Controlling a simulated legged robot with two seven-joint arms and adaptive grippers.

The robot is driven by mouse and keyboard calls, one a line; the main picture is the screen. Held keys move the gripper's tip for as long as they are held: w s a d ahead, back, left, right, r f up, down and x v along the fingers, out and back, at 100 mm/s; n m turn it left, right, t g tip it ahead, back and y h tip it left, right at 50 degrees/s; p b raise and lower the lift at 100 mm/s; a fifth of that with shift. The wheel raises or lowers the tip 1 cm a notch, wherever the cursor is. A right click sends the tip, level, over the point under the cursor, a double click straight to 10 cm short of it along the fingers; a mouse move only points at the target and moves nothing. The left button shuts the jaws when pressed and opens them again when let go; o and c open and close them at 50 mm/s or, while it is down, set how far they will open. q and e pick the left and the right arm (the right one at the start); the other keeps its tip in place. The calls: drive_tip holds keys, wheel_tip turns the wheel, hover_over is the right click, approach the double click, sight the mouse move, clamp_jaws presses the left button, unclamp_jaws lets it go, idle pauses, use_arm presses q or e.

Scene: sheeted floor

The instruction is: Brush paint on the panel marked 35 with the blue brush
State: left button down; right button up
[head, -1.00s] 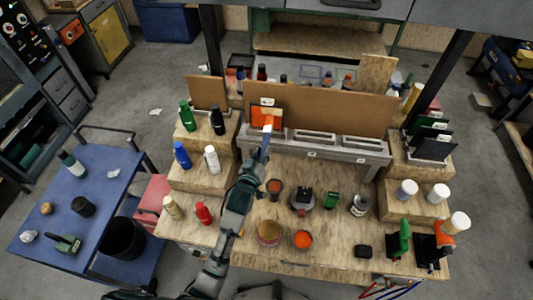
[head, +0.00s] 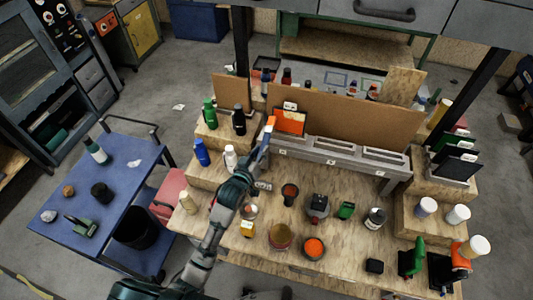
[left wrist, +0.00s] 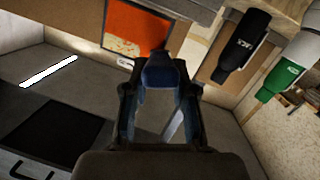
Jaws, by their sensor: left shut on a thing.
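My left gripper (head: 256,161) is shut on the blue brush (head: 264,142), whose orange-coated tip points up and away from the arm. The tip is at the lower left edge of an orange panel (head: 290,121) standing in the rack; I cannot tell whether they touch. In the left wrist view the blue brush (left wrist: 162,72) sits between the fingertips, and the orange panel (left wrist: 138,22) shows beyond with a pale, patchy area low on it. A small tag is near the panel, its number unreadable. My right gripper is not in view.
A grey slotted rack (head: 340,153) runs before a brown backboard (head: 350,119). Bottles stand on wooden steps at left, including a black bottle (head: 239,120). An orange paint bowl (head: 314,247) and several small items occupy the bench. A blue cart (head: 118,190) stands left.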

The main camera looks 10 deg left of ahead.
use_arm(q)
drive_tip(key=shift+w+a+r, duration=0.1)
drive_tip(key=shift+r, duration=0.65)
drive_tip(key=d, duration=1.2)
drive_tip(key=shift+s, duration=0.25)
drive_tip(key=shift+d, duration=0.1)
drive_tip(key=shift+d+v, duration=0.15)
drive_tip(key=shift+v, duration=0.85)
drive_tip(key=shift+d+v, duration=0.2)
drive_tip(key=shift+v, duration=0.75)
drive_tip(key=shift+d+v, duration=0.15)
drive_tip(key=shift+v, duration=0.85)
drive_tip(key=shift+s+a, duration=0.1)
drive_tip(key=shift+s, duration=0.05)
